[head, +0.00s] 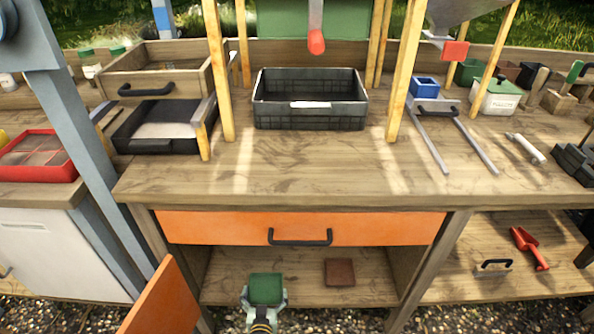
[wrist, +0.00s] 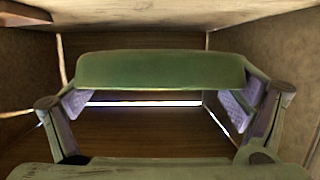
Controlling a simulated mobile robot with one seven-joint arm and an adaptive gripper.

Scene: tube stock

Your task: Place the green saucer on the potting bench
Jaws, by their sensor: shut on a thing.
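The green saucer (head: 266,288) is square with rounded edges. My gripper (head: 265,298) is shut on it at the front of the open lower compartment, under the orange drawer. In the wrist view the saucer (wrist: 160,70) sits between the two fingers (wrist: 158,103), one at each side. I cannot tell whether it touches the shelf below. The potting bench (head: 280,182) is wooden, and its top is above my gripper. The front part of the bench top is bare.
A brown square saucer (head: 339,272) lies on the lower shelf to the right. The orange drawer (head: 300,228) is shut. An orange door (head: 165,300) stands open at left. A black crate (head: 310,100) stands at the back of the bench top. A red trowel (head: 530,247) lies on the right shelf.

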